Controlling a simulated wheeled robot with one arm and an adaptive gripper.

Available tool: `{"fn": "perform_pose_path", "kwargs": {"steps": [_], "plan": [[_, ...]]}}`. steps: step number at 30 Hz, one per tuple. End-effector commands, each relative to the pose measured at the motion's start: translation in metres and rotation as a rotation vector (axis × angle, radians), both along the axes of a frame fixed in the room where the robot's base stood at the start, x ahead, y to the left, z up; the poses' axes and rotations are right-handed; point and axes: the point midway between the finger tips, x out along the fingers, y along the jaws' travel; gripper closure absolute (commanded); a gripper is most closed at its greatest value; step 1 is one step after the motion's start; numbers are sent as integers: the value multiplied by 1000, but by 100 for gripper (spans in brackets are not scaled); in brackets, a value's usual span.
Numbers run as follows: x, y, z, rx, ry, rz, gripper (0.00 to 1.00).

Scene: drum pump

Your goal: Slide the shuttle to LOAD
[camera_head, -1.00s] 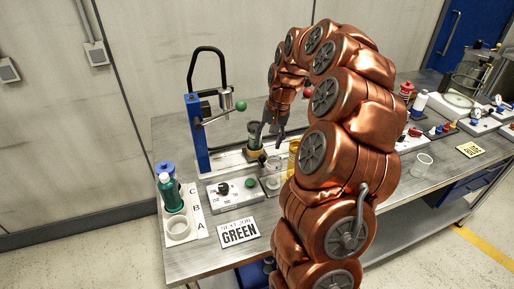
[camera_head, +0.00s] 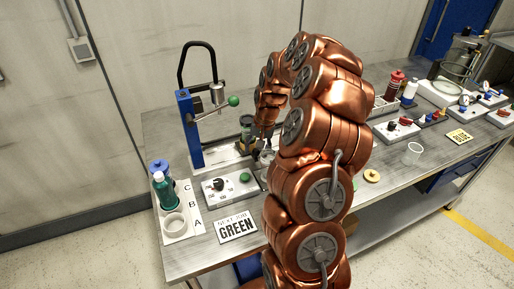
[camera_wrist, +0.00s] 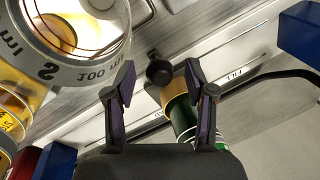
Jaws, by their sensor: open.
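The shuttle shows in the wrist view as a brass-coloured holder (camera_wrist: 173,90) with a dark round knob (camera_wrist: 159,73), on a pale rail (camera_wrist: 228,82) marked FILL to the right. A dark green container (camera_wrist: 183,118) sits at the holder, partly hidden by my right finger. My gripper (camera_wrist: 160,70) is open, its fingers on either side of the knob; I cannot tell whether they touch it.
A glass beaker (camera_wrist: 70,45) is close on the left in the wrist view. The blue press (camera_head: 189,130) has a lever with a green ball (camera_head: 233,101). A control box (camera_head: 228,187), green bottle (camera_head: 168,192) and GREEN sign (camera_head: 236,227) stand in front.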

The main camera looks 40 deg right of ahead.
Motion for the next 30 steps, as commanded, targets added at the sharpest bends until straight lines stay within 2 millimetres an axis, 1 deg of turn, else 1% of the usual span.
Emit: {"fn": "perform_pose_path", "kwargs": {"steps": [5, 18, 21, 30], "plan": [[0, -1, 0, 0, 0, -2, 45], [0, -1, 1, 0, 0, -2, 91], [0, -1, 1, 0, 0, -1, 100], [0, -1, 1, 0, 0, -2, 100]]}}
